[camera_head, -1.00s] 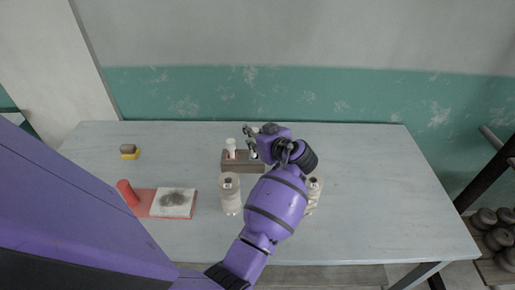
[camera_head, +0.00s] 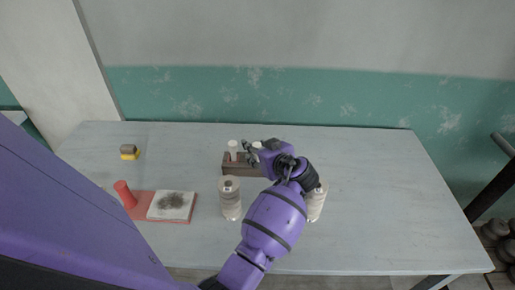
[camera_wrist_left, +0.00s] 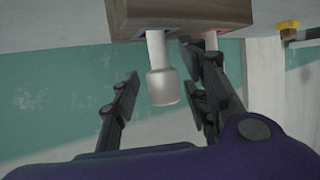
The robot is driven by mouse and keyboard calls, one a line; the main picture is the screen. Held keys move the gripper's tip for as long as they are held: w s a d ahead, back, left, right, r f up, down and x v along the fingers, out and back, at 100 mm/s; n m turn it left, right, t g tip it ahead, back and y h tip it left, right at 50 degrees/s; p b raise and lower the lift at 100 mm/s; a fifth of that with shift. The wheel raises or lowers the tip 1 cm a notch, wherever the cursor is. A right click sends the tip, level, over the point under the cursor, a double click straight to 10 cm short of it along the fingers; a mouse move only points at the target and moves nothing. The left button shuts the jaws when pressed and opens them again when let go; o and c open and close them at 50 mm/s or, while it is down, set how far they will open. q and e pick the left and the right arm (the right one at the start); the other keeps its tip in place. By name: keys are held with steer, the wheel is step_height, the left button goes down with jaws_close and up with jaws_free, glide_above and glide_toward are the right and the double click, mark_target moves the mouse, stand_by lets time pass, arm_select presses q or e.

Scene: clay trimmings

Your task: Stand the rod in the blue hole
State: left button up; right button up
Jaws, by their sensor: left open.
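A brown wooden block (camera_head: 240,170) stands near the middle of the table; it also shows in the left wrist view (camera_wrist_left: 185,14), where the picture is upside down. A white rod with a thicker end (camera_wrist_left: 162,75) stands upright in the block at the blue-edged hole (camera_wrist_left: 148,34). Its pale top shows in the head view (camera_head: 257,145). A second rod with a pale top (camera_head: 233,145) stands at the left, at the red-edged hole, partly hidden by a finger in the wrist view. My left gripper (camera_wrist_left: 160,66) is open, its fingers either side of the white rod, apart from it.
Two pale ribbed cylinders stand in front of the block, one left (camera_head: 230,198) and one right (camera_head: 316,203), partly behind my arm. A red cylinder (camera_head: 125,194) and a smudged white pad (camera_head: 172,206) are on a red board at the left. A yellow-and-brown block (camera_head: 130,153) lies farther back. The table's right side is clear.

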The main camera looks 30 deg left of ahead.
arm_select(q)
steer(key=b+v, duration=0.1)
steer(key=v, duration=1.1)
